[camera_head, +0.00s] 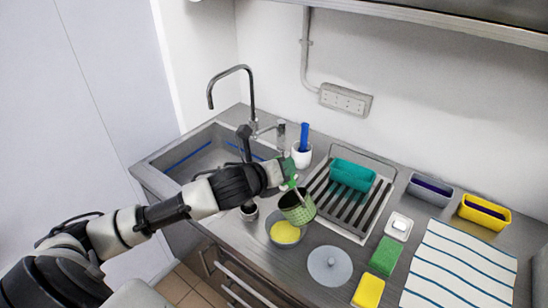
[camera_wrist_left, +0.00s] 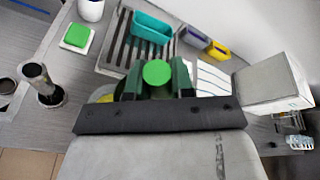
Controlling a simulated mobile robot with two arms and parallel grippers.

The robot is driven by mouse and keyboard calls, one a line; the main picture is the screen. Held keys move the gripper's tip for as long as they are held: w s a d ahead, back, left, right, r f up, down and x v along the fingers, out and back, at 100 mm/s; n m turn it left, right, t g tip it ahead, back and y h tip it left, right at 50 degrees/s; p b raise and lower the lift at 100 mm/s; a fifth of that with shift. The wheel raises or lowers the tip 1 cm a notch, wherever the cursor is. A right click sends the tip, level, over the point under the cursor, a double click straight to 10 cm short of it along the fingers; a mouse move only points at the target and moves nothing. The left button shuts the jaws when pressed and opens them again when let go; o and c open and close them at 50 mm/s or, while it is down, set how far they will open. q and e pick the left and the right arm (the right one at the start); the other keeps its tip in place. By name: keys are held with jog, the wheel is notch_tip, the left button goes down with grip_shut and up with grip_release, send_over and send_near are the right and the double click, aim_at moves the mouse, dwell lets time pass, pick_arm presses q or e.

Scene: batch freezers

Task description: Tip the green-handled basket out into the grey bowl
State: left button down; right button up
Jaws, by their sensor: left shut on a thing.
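The green-handled basket (camera_head: 299,209) is a light green mesh basket, held tilted in the head view. My left gripper (camera_head: 288,178) is shut on its green handle; the handle's round green end (camera_wrist_left: 157,73) shows between the fingers in the left wrist view. The grey bowl (camera_head: 271,236) stands on the counter just below and slightly left of the basket, with yellow contents (camera_head: 286,233) in it. Whether anything is still inside the basket cannot be seen. In the left wrist view the gripper hides the basket and most of the bowl. My right gripper is not in view.
A draining rack (camera_head: 368,222) with a teal container (camera_head: 352,175) stands behind and right of the basket. A grey lid (camera_head: 330,265), a green sponge (camera_head: 385,256) and a yellow sponge (camera_head: 368,291) lie right of the bowl. The sink (camera_head: 180,158) is at the left.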

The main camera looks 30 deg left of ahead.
pick_arm(q)
jog(key=d+p, duration=0.1)
jog(key=d+r+m+p, duration=0.1)
jog(key=p, duration=0.1)
jog(key=shift+w+d+r+y, duration=0.15)
jog(key=shift+r+y, duration=0.1)
jog(key=shift+y, duration=0.15)
jog(key=d+m, duration=0.1)
jog(key=d+f+m+y, duration=0.1)
jog(key=d, duration=0.1)
jog(key=shift+g+y, duration=0.3)
jog(key=shift+d+f+m+y, duration=0.2)
jog(key=shift+d+m+y, duration=0.3)
jog(key=shift+d+m, duration=0.45)
